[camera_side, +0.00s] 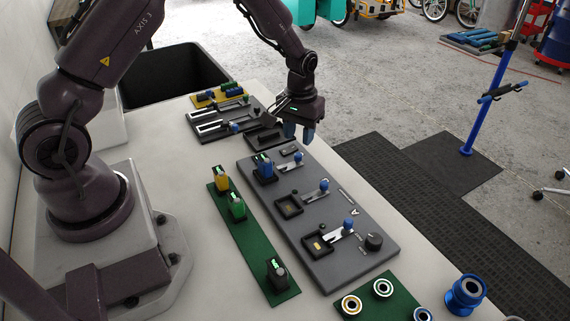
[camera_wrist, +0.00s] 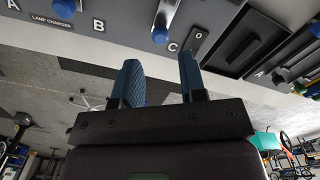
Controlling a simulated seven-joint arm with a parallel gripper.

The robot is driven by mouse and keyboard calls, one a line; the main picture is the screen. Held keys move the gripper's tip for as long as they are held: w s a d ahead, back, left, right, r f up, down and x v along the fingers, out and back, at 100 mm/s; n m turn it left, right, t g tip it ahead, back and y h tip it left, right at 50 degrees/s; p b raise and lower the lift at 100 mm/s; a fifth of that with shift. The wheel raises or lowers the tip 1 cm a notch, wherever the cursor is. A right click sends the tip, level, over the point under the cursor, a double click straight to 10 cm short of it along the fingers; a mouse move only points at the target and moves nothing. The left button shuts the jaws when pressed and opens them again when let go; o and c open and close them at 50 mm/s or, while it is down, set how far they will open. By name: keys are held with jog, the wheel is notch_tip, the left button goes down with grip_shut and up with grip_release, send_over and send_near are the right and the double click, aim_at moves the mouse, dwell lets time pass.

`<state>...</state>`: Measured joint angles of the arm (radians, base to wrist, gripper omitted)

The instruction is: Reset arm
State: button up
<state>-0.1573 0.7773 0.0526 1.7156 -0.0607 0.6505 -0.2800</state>
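My gripper (camera_side: 299,133) hangs above the far end of the grey charger panel (camera_side: 330,262), clear of the things on it. Its two blue fingers stand apart with nothing between them in the wrist view (camera_wrist: 162,80), so it is open and empty. The panel has several dark square sockets and blue-knobbed levers. A blue lamp-like block (camera_side: 264,170) stands in the far socket; the middle socket (camera_side: 289,206) and near socket (camera_side: 317,244) look empty. The wrist view shows the label "LAMP CHARGER" (camera_wrist: 52,21) and the letters A, B and C.
A green strip (camera_side: 250,245) holds yellow, green and dark blocks left of the panel. Another grey panel (camera_side: 190,116) with levers and a yellow tray (camera_side: 196,101) lie further back. A black bin (camera_side: 150,92) stands behind. Ringed parts on a green plate (camera_side: 400,305) lie at front right.

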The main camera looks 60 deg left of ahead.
jog(key=shift+r, duration=0.55)
jog(key=s+d+r+m+t, duration=0.2)
jog(key=s+d+r+m, duration=0.1)
jog(key=s+r, duration=0.8)
jog(key=s+d+r+m+t, duration=0.3)
jog(key=s+d+r, duration=0.2)
jog(key=s+r, duration=0.7)
jog(key=shift+d+r+t, duration=0.25)
jog(key=shift+r+t, duration=0.05)
jog(key=shift+r, duration=0.65)
